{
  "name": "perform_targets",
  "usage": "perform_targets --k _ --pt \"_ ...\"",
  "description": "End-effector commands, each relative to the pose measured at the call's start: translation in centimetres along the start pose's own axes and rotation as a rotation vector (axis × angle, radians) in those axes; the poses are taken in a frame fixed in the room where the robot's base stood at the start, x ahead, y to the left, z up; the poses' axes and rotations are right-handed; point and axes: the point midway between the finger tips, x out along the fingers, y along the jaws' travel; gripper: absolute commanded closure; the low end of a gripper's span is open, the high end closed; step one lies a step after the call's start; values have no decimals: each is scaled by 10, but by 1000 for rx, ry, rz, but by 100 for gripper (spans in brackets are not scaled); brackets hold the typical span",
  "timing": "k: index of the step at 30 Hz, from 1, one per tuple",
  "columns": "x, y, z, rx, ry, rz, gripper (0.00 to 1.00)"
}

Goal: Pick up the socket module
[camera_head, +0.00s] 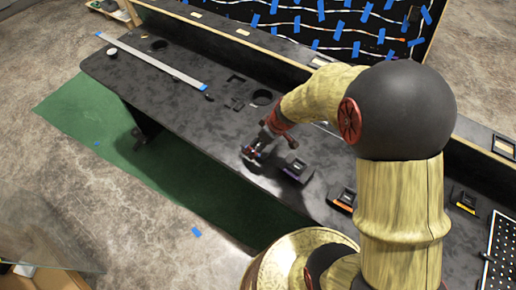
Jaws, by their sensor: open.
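Several small dark modules lie on the black console table (190,120). One with a purple edge (296,169) is just right of my gripper. One with an orange edge (344,200) is nearer my arm, and one with a yellow edge (466,201) is at the far right. I cannot tell which is the socket module. My gripper (253,156) is open, near the table's front edge and apart from the purple-edged module. It appears empty, though its fingertips are small and partly unclear.
A long grey-blue bar (150,60) lies at the table's left. Round and square openings or dark parts (262,97) are behind my gripper. A raised ledge (240,37) runs along the back, below a panel with blue tape (320,28). A perforated plate (500,250) is at right.

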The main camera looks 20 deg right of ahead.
Motion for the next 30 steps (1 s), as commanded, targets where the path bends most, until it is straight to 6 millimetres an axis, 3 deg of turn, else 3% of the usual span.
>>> perform_targets --k 3,11,30 --pt "19 -1 1 0 -2 -3 18" --pt "20 0 0 1 0 -1 18" --pt "20 0 0 1 -1 -1 55"
